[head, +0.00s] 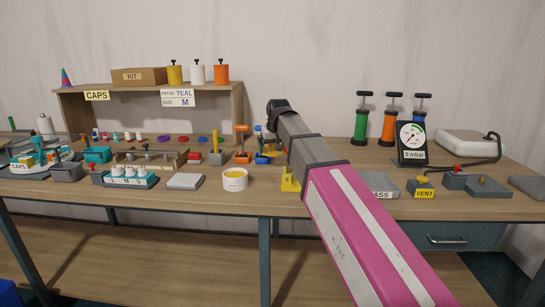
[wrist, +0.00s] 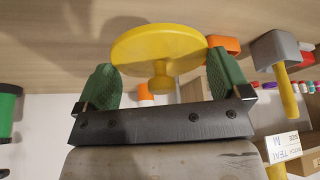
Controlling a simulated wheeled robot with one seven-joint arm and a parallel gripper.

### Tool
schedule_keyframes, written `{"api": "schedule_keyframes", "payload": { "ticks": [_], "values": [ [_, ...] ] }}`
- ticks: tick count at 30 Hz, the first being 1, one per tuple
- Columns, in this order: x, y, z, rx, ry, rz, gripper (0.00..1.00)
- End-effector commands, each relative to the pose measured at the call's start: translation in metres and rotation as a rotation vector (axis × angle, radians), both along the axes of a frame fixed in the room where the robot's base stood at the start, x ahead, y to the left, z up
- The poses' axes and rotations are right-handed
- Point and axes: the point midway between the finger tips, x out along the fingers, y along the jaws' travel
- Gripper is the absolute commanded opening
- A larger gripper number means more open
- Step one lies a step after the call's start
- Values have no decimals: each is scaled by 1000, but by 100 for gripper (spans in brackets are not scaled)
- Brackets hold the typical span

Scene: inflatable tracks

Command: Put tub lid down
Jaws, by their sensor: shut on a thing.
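The tub lid (wrist: 158,42) is a yellow disc with a small knob, seen close up in the wrist view. My gripper (wrist: 162,60) is shut on it, with one green finger pad at each side of its rim. The knob points back toward the gripper's palm. A white tub (head: 234,184) with yellow inside its rim stands on the workbench, left of my arm in the head view. In the head view my arm hides most of the gripper, and I cannot clearly make out the lid there.
The workbench (head: 210,199) has some bare wood around the tub. A grey block (head: 185,181) lies left of it, and a yellow bracket (head: 290,182) stands to its right beside my arm. A wooden shelf (head: 150,87) stands behind, with several pumps and a gauge (head: 412,142) at right.

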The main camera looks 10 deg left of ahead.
Motion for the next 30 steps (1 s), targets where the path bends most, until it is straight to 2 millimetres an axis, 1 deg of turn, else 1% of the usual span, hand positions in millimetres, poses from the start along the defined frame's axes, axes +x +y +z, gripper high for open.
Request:
{"api": "schedule_keyframes", "payload": {
  "ticks": [6, 9, 17, 29, 30],
  "values": [
    [-1, 0, -27, -1, 2, 0, 72],
    [-1, 0, -37, -1, 2, 0, 72],
    [-1, 0, -38, 0, 1, 0, 72],
    [-1, 0, -47, 0, 0, 0, 72],
    [-1, 0, -47, 0, 0, 0, 100]
  ]
}}
